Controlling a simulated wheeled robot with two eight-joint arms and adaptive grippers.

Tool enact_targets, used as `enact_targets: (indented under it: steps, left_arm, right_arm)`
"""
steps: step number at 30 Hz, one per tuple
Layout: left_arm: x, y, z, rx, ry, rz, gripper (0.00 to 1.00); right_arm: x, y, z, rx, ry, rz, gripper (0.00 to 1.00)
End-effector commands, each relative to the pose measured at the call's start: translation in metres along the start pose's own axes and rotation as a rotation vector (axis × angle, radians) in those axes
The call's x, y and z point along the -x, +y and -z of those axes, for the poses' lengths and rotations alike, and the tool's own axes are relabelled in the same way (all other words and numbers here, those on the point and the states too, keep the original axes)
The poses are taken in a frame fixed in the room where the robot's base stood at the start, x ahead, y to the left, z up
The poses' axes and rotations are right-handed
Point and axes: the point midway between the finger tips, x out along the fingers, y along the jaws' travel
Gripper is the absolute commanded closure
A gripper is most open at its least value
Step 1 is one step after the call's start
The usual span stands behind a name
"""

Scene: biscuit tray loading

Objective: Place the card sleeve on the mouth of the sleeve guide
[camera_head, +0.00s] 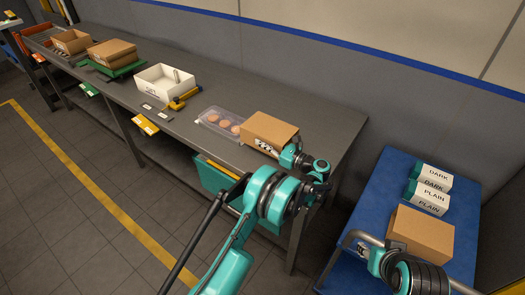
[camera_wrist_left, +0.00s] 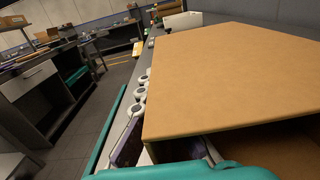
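A brown card sleeve (camera_head: 269,129) is at the near right end of the grey bench. In the left wrist view, the sleeve (camera_wrist_left: 230,75) fills the right side, with its dark open end toward the camera. My left gripper (camera_head: 268,148) is at the sleeve's near side. In the wrist view, a dark finger pad (camera_wrist_left: 128,143) lies beside the sleeve's near wall. Whether it is closed on that wall is unclear. My right gripper (camera_head: 364,250) is left of a brown box (camera_head: 421,232) on the blue trolley. Its fingers are small and partly hidden. I cannot pick out the sleeve guide surely.
A clear tray of biscuits (camera_head: 212,115) lies left of the sleeve. A white bin (camera_head: 157,82) and a yellow tool (camera_head: 184,98) stand farther along the bench. Cartons marked DARK (camera_head: 437,173) and PLAIN (camera_head: 433,193) are on the blue trolley (camera_head: 393,174).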

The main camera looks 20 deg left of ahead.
Motion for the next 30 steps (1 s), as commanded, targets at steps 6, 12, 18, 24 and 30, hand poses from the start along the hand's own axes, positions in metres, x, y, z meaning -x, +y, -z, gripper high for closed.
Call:
enact_targets:
  steps: [6, 12, 18, 24, 30]
  left_arm:
    - [0.000, 0.000, 0.033, 0.000, 0.000, 0.000, 1.00]
    - [0.000, 0.000, 0.031, 0.000, 0.000, 0.000, 1.00]
    - [0.000, 0.000, 0.035, 0.000, 0.000, 0.000, 0.88]
    - [0.000, 0.000, 0.034, 0.000, 0.000, 0.000, 0.74]
    - [0.000, 0.000, 0.032, 0.000, 0.000, 0.000, 0.74]
  right_arm:
    - [-0.013, 0.000, -0.010, 0.000, 0.000, 0.000, 0.60]
    - [-0.012, 0.000, -0.009, 0.000, 0.000, 0.000, 0.60]
    - [-0.015, 0.000, -0.010, 0.000, 0.000, 0.000, 0.60]
    - [-0.014, 0.000, -0.010, 0.000, 0.000, 0.000, 0.60]
    - [-0.012, 0.000, -0.009, 0.000, 0.000, 0.000, 0.60]
